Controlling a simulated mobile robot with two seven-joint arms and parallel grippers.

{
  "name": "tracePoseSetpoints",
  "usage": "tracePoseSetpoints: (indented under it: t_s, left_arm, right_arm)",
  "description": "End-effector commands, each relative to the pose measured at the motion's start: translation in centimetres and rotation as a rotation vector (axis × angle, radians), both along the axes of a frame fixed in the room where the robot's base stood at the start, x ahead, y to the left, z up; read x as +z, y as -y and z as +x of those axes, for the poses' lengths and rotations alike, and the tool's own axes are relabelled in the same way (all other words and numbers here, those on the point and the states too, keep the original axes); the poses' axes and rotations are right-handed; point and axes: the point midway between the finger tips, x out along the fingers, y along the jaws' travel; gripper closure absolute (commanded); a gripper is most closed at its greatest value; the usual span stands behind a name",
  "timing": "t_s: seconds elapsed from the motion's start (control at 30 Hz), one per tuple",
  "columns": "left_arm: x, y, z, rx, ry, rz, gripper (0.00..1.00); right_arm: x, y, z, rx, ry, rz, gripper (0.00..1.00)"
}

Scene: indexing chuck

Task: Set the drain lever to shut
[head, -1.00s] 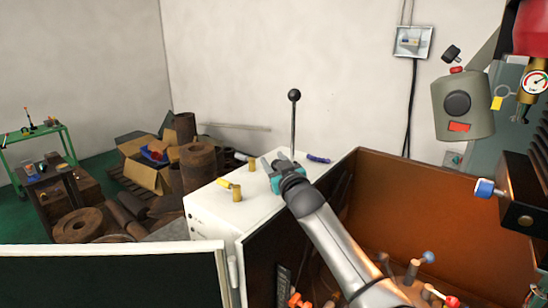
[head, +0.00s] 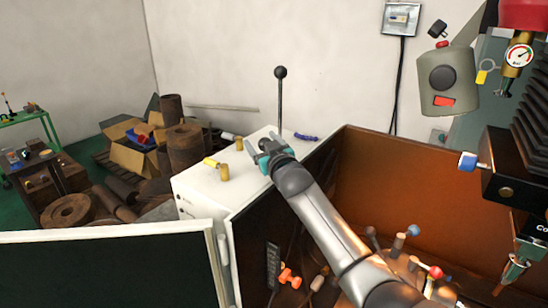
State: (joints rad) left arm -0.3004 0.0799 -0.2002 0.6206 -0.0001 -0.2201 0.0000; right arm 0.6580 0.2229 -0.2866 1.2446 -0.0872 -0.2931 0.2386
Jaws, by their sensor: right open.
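My right gripper (head: 257,152) is open, with its fingers over the top of the white cabinet (head: 196,187). A small lever with a yellow handle (head: 210,162) sits on the cabinet top, left of the gripper and apart from it. A lever with a blue handle (head: 306,137) lies at the cabinet's back right. A tall lever with a black ball (head: 281,73) stands upright behind the gripper. Another yellow handle (head: 482,77) is beside the pressure gauge (head: 519,55) at upper right. I cannot tell which of these is the drain lever. My left gripper is not in view.
A brass post (head: 223,173) stands between the yellow-handled lever and my gripper. The open brown-walled enclosure (head: 400,190) is to the right, with several coloured knobs low inside. A white-framed dark panel (head: 105,265) blocks the front left. The air above the cabinet's left is free.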

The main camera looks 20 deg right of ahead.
Motion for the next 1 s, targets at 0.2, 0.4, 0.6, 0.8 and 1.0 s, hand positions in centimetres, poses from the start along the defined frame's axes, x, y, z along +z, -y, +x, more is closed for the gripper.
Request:
tracePoseSetpoints:
  t_s: [0.2,0.4,0.6,0.8,1.0]
  left_arm:
    - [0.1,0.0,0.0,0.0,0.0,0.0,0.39]
    - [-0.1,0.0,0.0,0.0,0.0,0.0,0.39]
    - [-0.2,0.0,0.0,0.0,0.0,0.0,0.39]
    - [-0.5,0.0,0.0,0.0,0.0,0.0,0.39]
    - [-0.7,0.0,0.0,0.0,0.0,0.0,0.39]
  right_arm:
    - [-0.1,0.1,-2.1,0.001,0.0,0.0,0.24]
    - [-0.1,0.3,-4.4,0.001,0.0,0.0,0.24]
    - [-0.2,0.5,-7.0,0.001,-0.002,-0.001,0.24]
    - [-0.2,0.7,-9.7,0.001,-0.002,-0.001,0.24]
    - [-0.2,0.9,-12.3,0.0,-0.003,-0.001,0.24]
